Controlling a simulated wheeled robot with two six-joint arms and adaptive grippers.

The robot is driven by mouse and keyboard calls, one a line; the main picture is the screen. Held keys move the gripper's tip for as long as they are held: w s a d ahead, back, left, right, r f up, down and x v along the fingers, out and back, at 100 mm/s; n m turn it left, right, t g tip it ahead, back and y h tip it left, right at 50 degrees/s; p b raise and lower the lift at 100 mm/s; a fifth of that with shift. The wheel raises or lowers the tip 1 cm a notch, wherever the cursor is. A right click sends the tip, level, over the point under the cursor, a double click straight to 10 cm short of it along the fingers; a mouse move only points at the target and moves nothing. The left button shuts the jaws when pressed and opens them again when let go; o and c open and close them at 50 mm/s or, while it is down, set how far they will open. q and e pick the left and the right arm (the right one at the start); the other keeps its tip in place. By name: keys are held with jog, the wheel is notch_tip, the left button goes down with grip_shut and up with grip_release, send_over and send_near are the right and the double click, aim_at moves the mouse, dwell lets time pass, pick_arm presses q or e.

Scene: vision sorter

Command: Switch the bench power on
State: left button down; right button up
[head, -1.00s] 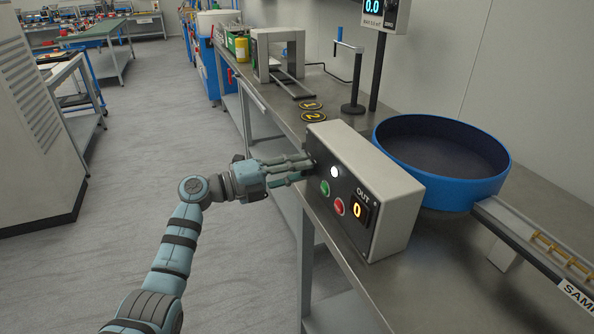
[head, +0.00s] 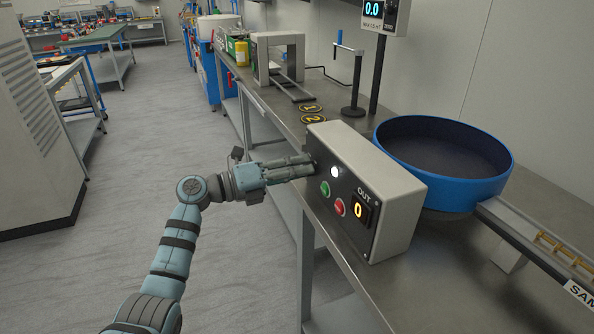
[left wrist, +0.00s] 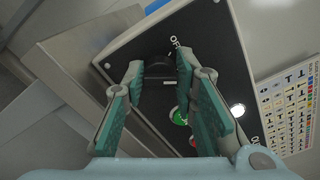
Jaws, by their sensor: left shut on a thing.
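The control box (head: 392,196) stands on the bench, its dark front panel facing left. The panel carries a lit white lamp (head: 334,172), a green button (head: 325,188), a red button (head: 340,207) and an orange "0" display (head: 359,211) under "OUT". My left gripper (head: 308,167) is at the panel's far end, its fingers close together. In the left wrist view the fingertips sit on either side of a dark round knob (left wrist: 160,72) with a pale mark, and the gripper is shut on it. An "OF…" label (left wrist: 175,42) shows beside it, partly covered. My right gripper is not in view.
A blue round bowl (head: 443,205) stands right behind the box, with a rail (head: 540,237) leading off it.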

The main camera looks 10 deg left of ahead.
pick_arm(q)
jog(key=shift+f, duration=0.1)
jog(key=c, duration=1.3)
grip_release()
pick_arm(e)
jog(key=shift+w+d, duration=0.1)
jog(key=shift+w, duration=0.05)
pick_arm(q)
jog(key=v, duration=1.2)
